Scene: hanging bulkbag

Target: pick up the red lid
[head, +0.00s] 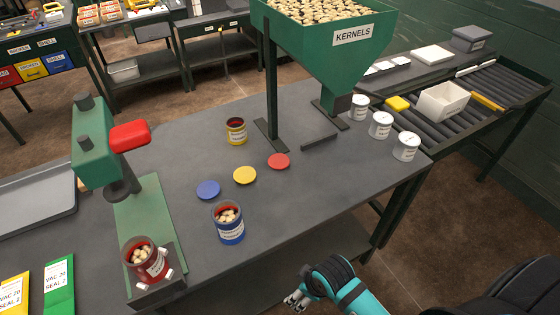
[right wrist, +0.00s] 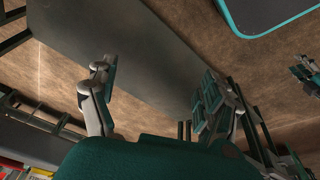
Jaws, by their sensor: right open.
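The red lid (head: 278,161) lies flat on the grey worktable (head: 330,190), right of the yellow lid (head: 245,175) and the blue lid (head: 208,190). My right gripper (head: 296,300) is open and empty, off the table's front edge at the bottom of the head view, well apart from the red lid. Its spread fingers also show in the right wrist view (right wrist: 157,85), with nothing between them. The red lid does not show in the right wrist view. My left gripper is not in view.
The green kernel hopper (head: 340,60) stands behind the red lid, its feet on the table. A blue can (head: 228,224), a yellow can (head: 236,131) and a red can (head: 146,260) under the green press (head: 95,155) stand nearby. White cans (head: 380,125) are at the right.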

